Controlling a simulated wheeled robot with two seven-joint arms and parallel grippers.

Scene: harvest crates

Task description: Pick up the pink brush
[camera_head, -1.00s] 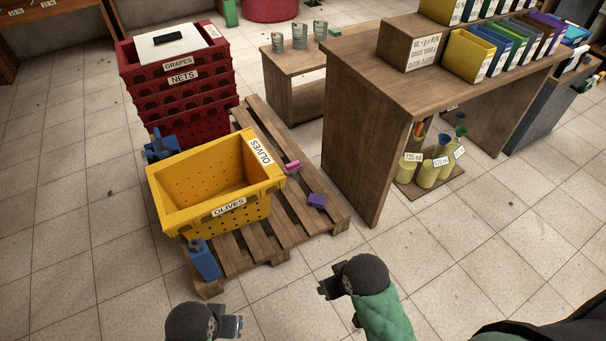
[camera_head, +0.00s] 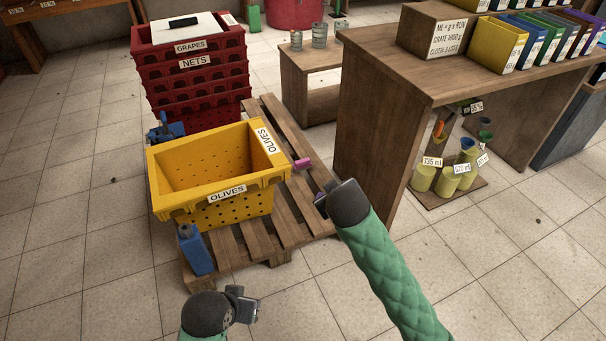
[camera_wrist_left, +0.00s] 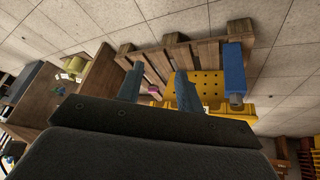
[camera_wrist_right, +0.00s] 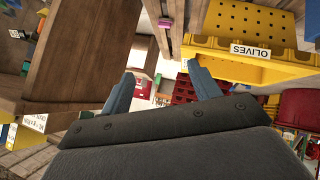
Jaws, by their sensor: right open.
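The pink brush (camera_head: 302,163) lies on the wooden pallet, just right of the yellow olives crate (camera_head: 205,215). It also shows in the right wrist view (camera_wrist_right: 165,22) and, small, in the left wrist view (camera_wrist_left: 154,90). My right gripper (camera_head: 322,200) is open and empty, nearer to me than the brush and apart from it. Its fingers stand apart in the right wrist view (camera_wrist_right: 162,85). My left gripper (camera_head: 248,302) is low in front of the pallet, with its fingers apart and empty in the left wrist view (camera_wrist_left: 157,85).
The pallet (camera_head: 258,238) carries a blue bottle (camera_head: 195,250) at its front left corner. Stacked red crates (camera_head: 200,85) stand behind. A wooden desk (camera_head: 385,120) rises close on the right.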

